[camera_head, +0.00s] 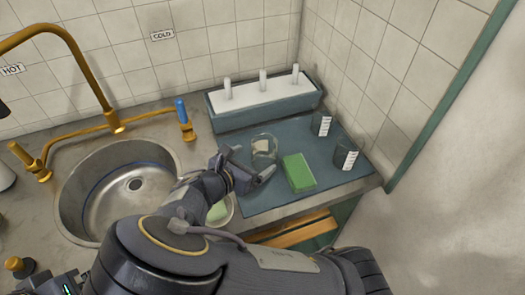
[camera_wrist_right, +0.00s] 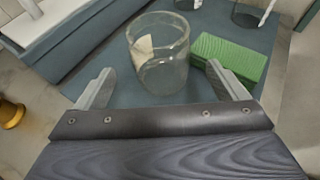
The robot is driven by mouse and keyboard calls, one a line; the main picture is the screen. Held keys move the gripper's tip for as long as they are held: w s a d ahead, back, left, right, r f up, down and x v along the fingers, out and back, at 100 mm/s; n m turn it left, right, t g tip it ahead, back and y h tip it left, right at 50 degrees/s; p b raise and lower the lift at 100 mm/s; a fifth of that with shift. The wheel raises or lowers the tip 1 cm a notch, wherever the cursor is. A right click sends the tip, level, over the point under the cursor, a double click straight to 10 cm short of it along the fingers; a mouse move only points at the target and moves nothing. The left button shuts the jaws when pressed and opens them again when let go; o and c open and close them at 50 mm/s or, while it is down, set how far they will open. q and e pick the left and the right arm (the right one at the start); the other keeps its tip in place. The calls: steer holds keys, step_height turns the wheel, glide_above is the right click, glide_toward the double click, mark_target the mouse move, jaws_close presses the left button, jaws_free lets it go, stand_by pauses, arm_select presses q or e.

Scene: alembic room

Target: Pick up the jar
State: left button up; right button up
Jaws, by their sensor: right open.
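The clear glass jar (camera_head: 264,147) stands upright on the blue-grey mat (camera_head: 260,197), with a pale patch showing on or through its glass. In the right wrist view the jar (camera_wrist_right: 160,58) is ahead of and between the two fingers. My right gripper (camera_head: 248,167) is open, with one finger to each side and nothing held.
A green block (camera_head: 298,172) lies close to the right of the jar. Two dark beakers, a rear one (camera_head: 321,123) and a front one (camera_head: 345,155), stand further right. A rack (camera_head: 262,100) with white rods is behind. The sink (camera_head: 120,195) and brass taps are left.

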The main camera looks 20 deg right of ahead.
mark_target(271, 147)
steer(key=x, duration=0.6)
steer(key=shift+w+d+r, duration=0.15)
steer(key=shift+d+r, duration=0.05)
steer(key=shift+d, duration=0.05)
steer(key=shift+c, duration=0.2)
steer(key=c, duration=1.2)
steer(key=shift+r, duration=0.1)
